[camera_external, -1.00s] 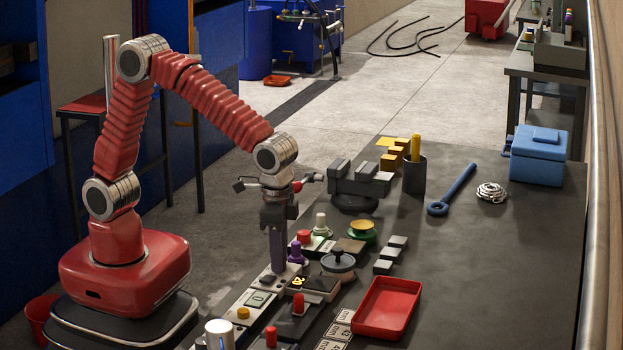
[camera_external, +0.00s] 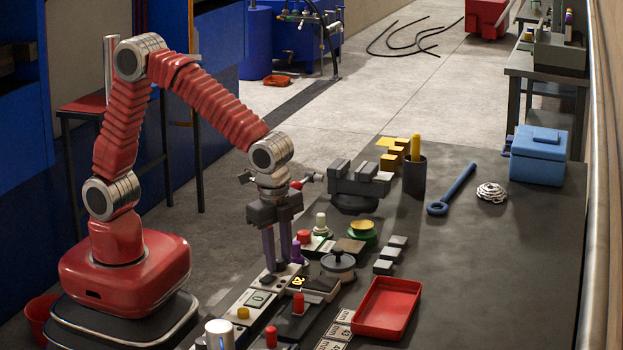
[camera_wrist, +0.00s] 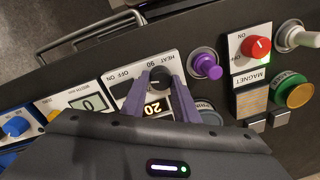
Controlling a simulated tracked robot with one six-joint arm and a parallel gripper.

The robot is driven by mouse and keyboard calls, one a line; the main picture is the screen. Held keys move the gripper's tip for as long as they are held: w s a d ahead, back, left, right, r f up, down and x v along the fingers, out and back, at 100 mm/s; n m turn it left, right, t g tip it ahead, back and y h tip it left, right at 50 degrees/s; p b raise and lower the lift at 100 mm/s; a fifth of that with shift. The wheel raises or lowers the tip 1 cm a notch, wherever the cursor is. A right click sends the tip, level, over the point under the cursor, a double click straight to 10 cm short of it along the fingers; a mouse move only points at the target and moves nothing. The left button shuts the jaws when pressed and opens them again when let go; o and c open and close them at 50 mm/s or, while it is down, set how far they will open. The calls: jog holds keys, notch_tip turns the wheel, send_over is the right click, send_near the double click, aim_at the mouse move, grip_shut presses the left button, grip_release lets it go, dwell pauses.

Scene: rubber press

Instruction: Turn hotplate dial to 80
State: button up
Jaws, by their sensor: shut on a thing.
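The black hotplate dial (camera_wrist: 159,76) sits on a white panel (camera_wrist: 122,88) marked HEAT, OFF and 90 in the wrist view. The lit display (camera_wrist: 157,107) beside it reads 20 there, and it also shows in the external view (camera_external: 299,282). My gripper (camera_wrist: 158,84) has its purple fingers on either side of the dial and is shut on it. In the external view my gripper (camera_external: 277,266) points straight down at the panel, and its fingertips largely hide the dial. The dial's exact pointer setting is hard to read.
A purple knob (camera_wrist: 206,65) stands close by the panel. Beyond it is a MAGNET switch with a red knob (camera_wrist: 256,46) and a green-based yellow button (camera_wrist: 294,91). A red tray (camera_external: 386,308) and a blue box (camera_external: 540,155) stand on the bench.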

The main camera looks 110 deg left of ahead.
jog(key=o, duration=1.1)
jog(key=shift+c, duration=0.2)
notch_tip(320, 180, up, 14)
jog(key=shift+s+d, duration=0.15)
jog(key=shift+d, duration=0.2)
jog(key=shift+f, duration=0.15)
